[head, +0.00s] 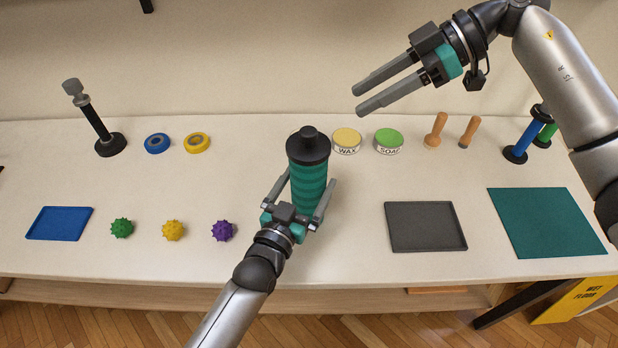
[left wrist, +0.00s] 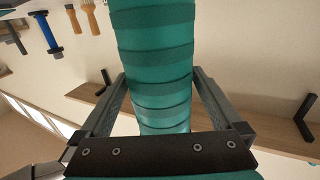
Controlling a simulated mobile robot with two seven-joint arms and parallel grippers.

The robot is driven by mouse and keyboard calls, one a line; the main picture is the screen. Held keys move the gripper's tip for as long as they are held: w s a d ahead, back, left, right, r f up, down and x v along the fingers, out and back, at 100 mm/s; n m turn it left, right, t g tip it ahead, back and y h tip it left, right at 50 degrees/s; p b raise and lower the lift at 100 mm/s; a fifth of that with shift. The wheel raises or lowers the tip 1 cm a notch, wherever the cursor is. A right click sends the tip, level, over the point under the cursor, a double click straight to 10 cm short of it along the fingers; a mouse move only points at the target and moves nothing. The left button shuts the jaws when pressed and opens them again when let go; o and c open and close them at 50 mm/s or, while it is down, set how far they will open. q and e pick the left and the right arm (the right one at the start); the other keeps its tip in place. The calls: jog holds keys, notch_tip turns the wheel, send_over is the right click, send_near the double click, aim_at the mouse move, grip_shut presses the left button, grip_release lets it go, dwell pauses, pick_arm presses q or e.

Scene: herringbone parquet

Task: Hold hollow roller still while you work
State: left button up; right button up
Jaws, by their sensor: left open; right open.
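The hollow roller (head: 308,186) is a teal, ring-banded cylinder with a black top, standing upright near the table's middle. My left gripper (head: 309,178) reaches in from the front, its open fingers on either side of the roller. The left wrist view shows the roller's teal bands (left wrist: 155,65) between the two fingers; whether the fingertips touch it I cannot tell. My right gripper (head: 358,101) is open and empty, above the back of the table and right of the roller. The roller's lower end is hidden behind my left gripper.
A wax tin (head: 347,141) and a soap tin (head: 388,141) stand close behind the roller. Spiky balls, including a purple one (head: 222,231), lie left. A grey tray (head: 426,227) and teal mat (head: 546,222) lie right. A black stand (head: 110,143) rises at the back left.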

pick_arm(q)
jog(key=shift+w+d, duration=0.2)
jog(key=shift+w, duration=0.25)
jog(key=c, duration=1.3)
jog(key=shift+c, duration=0.2)
jog(key=shift+s+f, duration=0.1)
jog(key=shift+f, duration=0.1)
dwell(0.9)
